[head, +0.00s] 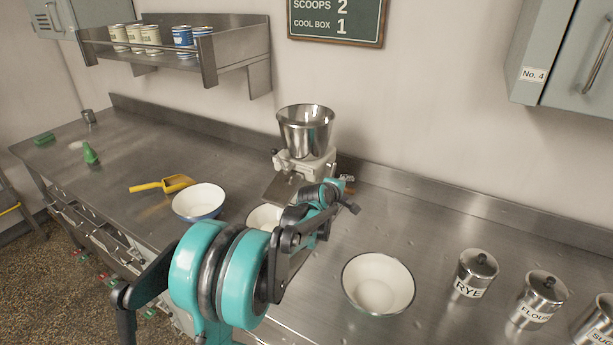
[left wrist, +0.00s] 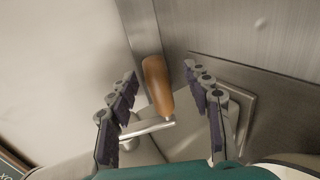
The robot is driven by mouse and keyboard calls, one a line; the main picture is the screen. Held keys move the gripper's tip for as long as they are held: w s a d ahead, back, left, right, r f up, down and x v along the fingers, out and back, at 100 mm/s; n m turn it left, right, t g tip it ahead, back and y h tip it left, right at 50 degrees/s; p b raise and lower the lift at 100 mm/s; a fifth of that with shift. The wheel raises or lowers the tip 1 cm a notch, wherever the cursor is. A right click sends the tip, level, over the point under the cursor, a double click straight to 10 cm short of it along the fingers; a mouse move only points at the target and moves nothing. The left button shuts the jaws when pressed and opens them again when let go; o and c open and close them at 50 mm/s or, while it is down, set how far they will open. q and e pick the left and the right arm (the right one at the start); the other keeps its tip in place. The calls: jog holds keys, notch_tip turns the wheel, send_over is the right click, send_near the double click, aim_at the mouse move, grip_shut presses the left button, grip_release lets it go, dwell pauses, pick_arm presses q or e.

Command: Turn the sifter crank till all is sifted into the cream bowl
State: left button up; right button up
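The sifter has a steel hopper (head: 305,130) on a pale body and stands against the back of the counter. Its crank has an orange-brown wooden handle (left wrist: 157,85) on a metal arm (left wrist: 147,128). My left gripper (head: 338,194) is at the crank side of the sifter. In the left wrist view its fingers (left wrist: 160,76) are spread on either side of the handle, with gaps showing. A pale bowl (head: 262,217) sits below the sifter's chute, partly hidden by my left arm. I cannot see the hopper's contents. My right gripper is out of view.
A cream bowl with a dark rim (head: 378,284) stands to the right, then labelled canisters (head: 474,274). A shelf with tins (head: 180,55) hangs at back left.

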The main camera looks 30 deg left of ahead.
pick_arm(q)
jog(key=shift+r, duration=0.1)
jog(key=p+v, duration=0.3)
jog(key=v, duration=0.5)
dwell(0.3)
jog(key=s+d+m+g+h, duration=0.1)
jog(key=s+d+m+g, duration=0.2)
jog(key=s+d+m, duration=1)
jog(key=s+d+f+m+g, duration=0.1)
jog(key=s+f+m, duration=0.1)
jog(key=s, duration=0.6)
jog(key=s+d+f+m+g, duration=0.1)
jog(key=s+d+f+m, duration=0.1)
jog(key=s, duration=0.7)
jog(key=shift+s+f+m, duration=0.2)
jog(key=shift+f+m, duration=0.3)
jog(key=shift+m, duration=0.3)
